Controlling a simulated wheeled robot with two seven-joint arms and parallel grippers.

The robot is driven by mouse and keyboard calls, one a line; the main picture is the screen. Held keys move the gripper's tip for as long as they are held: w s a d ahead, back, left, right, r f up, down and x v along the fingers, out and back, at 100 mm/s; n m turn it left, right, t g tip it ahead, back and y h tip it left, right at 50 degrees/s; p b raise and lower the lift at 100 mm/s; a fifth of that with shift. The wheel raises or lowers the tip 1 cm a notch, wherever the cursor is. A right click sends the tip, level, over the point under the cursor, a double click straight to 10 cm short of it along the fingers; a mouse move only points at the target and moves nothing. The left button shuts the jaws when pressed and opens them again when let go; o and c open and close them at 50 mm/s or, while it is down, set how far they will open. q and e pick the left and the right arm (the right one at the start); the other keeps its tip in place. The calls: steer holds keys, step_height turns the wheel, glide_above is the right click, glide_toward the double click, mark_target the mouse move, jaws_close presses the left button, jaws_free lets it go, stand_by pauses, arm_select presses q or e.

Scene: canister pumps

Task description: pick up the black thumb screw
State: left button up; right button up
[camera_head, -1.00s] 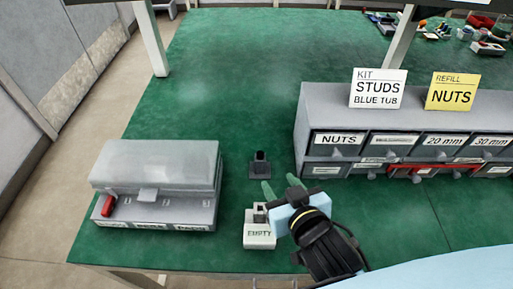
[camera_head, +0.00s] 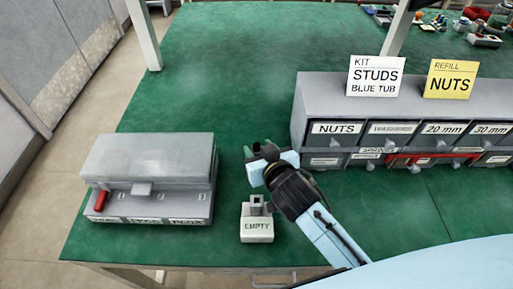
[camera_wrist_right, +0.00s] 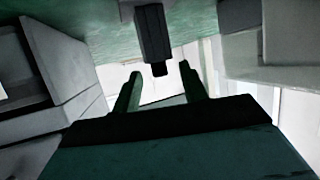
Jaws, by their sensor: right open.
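A small black upright piece, which I take for the thumb screw, shows at the top centre of the right wrist view (camera_wrist_right: 154,38). Its narrow tip points down the picture toward the gap between my right gripper's fingers. My right gripper (camera_wrist_right: 160,84) is open, with one green finger on each side of that gap, and holds nothing. In the head view my right gripper (camera_head: 262,157) is over the spot of the black piece and mostly hides it; only dark bits show past the fingers. I cannot tell whether they touch. My left gripper is not in view.
A white box marked EMPTY (camera_head: 257,229) stands just in front of my right gripper. A grey lidded bin (camera_head: 147,157) with a red piece is at left. A grey drawer cabinet (camera_head: 405,108) with label cards stands at right. Green bench top (camera_head: 230,75) behind is clear.

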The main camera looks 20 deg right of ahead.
steer(key=shift+w, duration=0.1)
steer(key=shift+c, duration=0.3)
jaws_close()
steer(key=shift+r, duration=0.1)
